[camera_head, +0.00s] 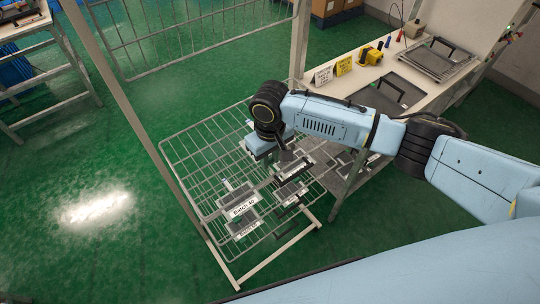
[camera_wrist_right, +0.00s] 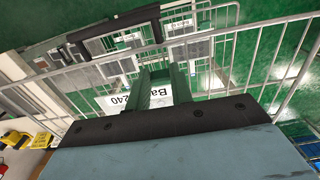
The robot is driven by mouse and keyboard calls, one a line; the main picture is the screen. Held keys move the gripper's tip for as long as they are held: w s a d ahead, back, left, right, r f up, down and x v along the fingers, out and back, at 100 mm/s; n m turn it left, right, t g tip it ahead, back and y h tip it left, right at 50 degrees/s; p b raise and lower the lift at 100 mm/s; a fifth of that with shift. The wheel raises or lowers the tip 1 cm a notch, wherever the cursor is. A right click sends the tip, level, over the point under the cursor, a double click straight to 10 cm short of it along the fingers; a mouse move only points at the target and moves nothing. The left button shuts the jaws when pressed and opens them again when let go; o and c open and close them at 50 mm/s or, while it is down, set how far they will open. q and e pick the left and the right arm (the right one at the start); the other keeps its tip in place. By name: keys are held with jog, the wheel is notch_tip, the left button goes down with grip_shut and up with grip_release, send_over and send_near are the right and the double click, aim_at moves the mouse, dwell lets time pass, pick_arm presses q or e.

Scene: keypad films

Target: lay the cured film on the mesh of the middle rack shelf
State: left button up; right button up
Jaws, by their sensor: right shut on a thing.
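My right gripper (camera_head: 283,160) reaches in from the right, over the wire mesh of a rack shelf (camera_head: 190,160). It is shut on a film, seen edge-on and mostly hidden by the jaws; a dark film with a pale edge (camera_head: 293,170) shows just below the fingers. I cannot tell whether it touches the mesh. Several dark films with white labels lie on the mesh, one (camera_head: 243,208) reading "Batch 40" or similar. In the right wrist view a white label (camera_wrist_right: 120,97) shows beside the fingers (camera_wrist_right: 160,85). My left gripper is out of view.
A rack post (camera_head: 130,105) rises at the left. The left part of the mesh is bare.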

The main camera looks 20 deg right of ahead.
jog(key=shift+f, duration=0.4)
dwell(0.4)
jog(key=o, duration=1)
notch_tip(320, 180, up, 14)
jog(key=shift+f, duration=0.25)
jog(key=shift+f, duration=0.1)
